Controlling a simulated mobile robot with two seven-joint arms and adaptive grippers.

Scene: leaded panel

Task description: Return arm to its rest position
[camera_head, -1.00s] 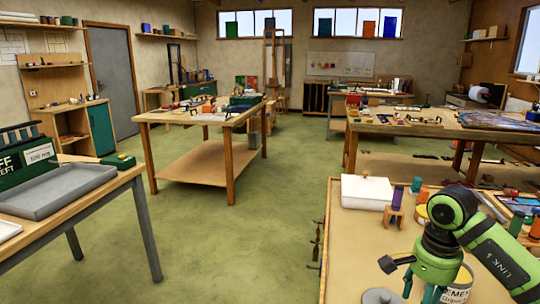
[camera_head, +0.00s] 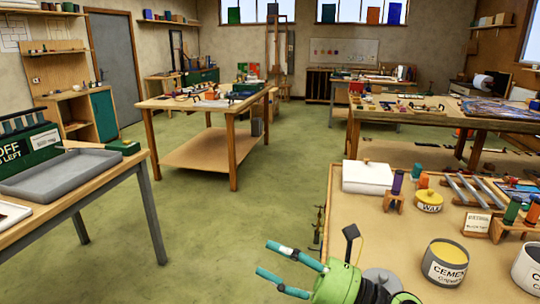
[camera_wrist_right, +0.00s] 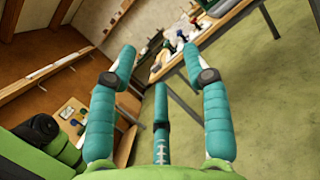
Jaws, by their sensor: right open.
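My right gripper (camera_head: 266,258) is at the bottom of the head view, left of the front of the right-hand table (camera_head: 345,215). It has a green body and teal fingers that point up and left. The fingers are spread, with nothing between them. In the right wrist view the gripper (camera_wrist_right: 160,58) shows its teal fingers apart and empty, with the floor and table legs beyond. The rest of my right arm is mostly below the head view. My left gripper is in neither view.
The right-hand table holds a white box (camera_head: 367,178), a yellow wax tin (camera_head: 429,200), a cement can (camera_head: 445,262) and bottles in wooden stands. A grey tray (camera_head: 60,172) lies on the left table. The green floor (camera_head: 200,240) between the tables is open.

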